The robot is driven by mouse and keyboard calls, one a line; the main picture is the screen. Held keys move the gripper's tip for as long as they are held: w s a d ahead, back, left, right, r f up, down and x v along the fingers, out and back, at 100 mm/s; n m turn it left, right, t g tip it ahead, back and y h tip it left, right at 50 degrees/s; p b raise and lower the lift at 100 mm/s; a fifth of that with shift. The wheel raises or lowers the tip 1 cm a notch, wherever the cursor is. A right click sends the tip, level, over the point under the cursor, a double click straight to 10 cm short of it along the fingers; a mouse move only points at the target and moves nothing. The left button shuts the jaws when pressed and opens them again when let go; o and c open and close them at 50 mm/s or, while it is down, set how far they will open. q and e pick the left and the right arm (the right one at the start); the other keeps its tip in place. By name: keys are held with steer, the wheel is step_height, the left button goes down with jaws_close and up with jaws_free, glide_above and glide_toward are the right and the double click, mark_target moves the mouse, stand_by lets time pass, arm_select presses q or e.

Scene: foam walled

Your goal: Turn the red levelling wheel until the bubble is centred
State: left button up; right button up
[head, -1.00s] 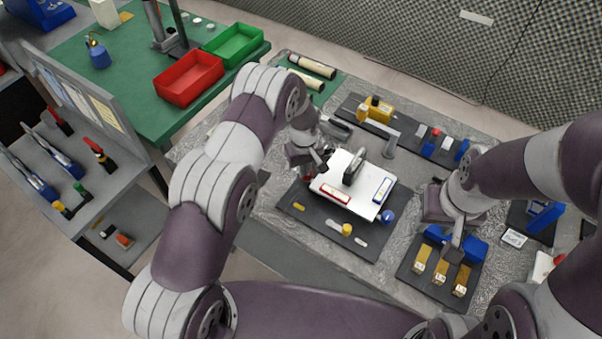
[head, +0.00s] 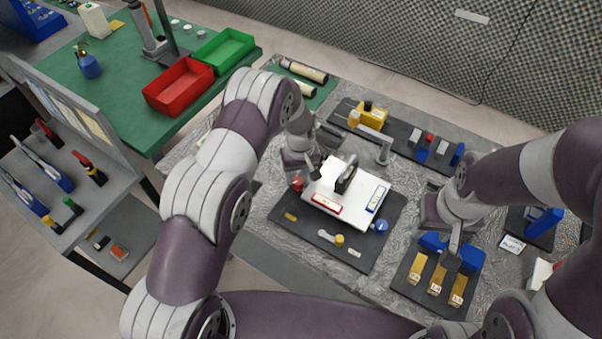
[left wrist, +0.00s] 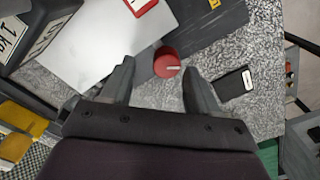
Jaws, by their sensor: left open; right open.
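The red wheel (head: 297,184) stands at the left corner of the white plate (head: 345,183), on a dark base (head: 286,217). It also shows in the left wrist view (left wrist: 167,63), with a pale line on its top. My left gripper (left wrist: 158,77) is open and empty, with the red wheel just beyond and between its fingertips; in the head view it (head: 309,164) is just behind the wheel. The plate carries a red-framed vial (head: 327,204) and a blue-framed vial (head: 377,199); their bubbles are too small to read. My right gripper (head: 453,240) is open, near the gold blocks.
A dark grip (head: 346,178) rises from the plate. Gold blocks (head: 437,280) sit on a dark tray at front right. A black card-like piece (left wrist: 234,83) lies right of the red wheel.

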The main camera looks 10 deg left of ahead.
arm_select(q)
steer(key=r, duration=0.1)
steer(key=a+r+p, duration=0.1)
steer(key=r, duration=0.1)
steer(key=shift+w+a+r+p, duration=0.1)
steer(key=shift+a+r+p, duration=0.1)
steer(key=shift+a+p, duration=0.15)
steer(key=r, duration=0.1)
steer(key=d+r+p, duration=0.1)
steer(key=shift+d+r+p, duration=0.1)
steer(key=shift+r+p, duration=0.2)
steer(key=shift+r, duration=0.1)
steer(key=r+p, duration=0.1)
step_height(320, 180, up, 6)
steer(key=p, duration=0.4)
glide_above(295, 178)
steer(key=shift+d+r, duration=0.2)
steer(key=shift+d, duration=0.15)
arm_select(e)
step_height(295, 178, up, 8)
steer(key=a, duration=0.1)
steer(key=shift+s+r, duration=0.15)
steer(key=shift+r, duration=0.1)
arm_select(q)
steer(key=shift+d+f+b, duration=0.1)
steer(key=shift+b, duration=0.3)
arm_select(e)
steer(key=shift+f, duration=0.1)
steer(key=shift+f, duration=0.1)
